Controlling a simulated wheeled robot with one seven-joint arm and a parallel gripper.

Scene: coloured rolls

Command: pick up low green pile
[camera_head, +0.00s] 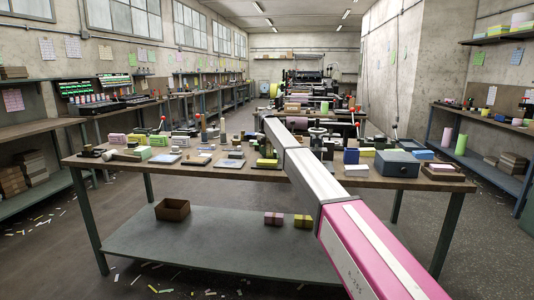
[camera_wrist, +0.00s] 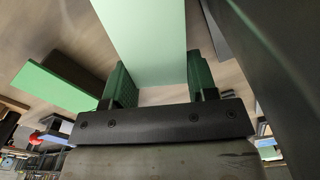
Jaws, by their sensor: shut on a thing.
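In the wrist view, my gripper (camera_wrist: 160,82) has its two dark green fingers on either side of a pale green pile (camera_wrist: 145,35). It is shut on this pile, whose far end runs out of the top of the picture. I cannot tell whether the pile is clear of the table. In the head view, my arm reaches over the table, but my gripper and the held pile cannot be made out.
A brighter green block (camera_wrist: 55,86) lies left of the gripper in the wrist view. The wooden table (camera_head: 215,172) is crowded with small stacks and tools. A blue-grey box (camera_head: 397,163) stands at its right. An open brown box (camera_head: 172,209) sits on the lower shelf.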

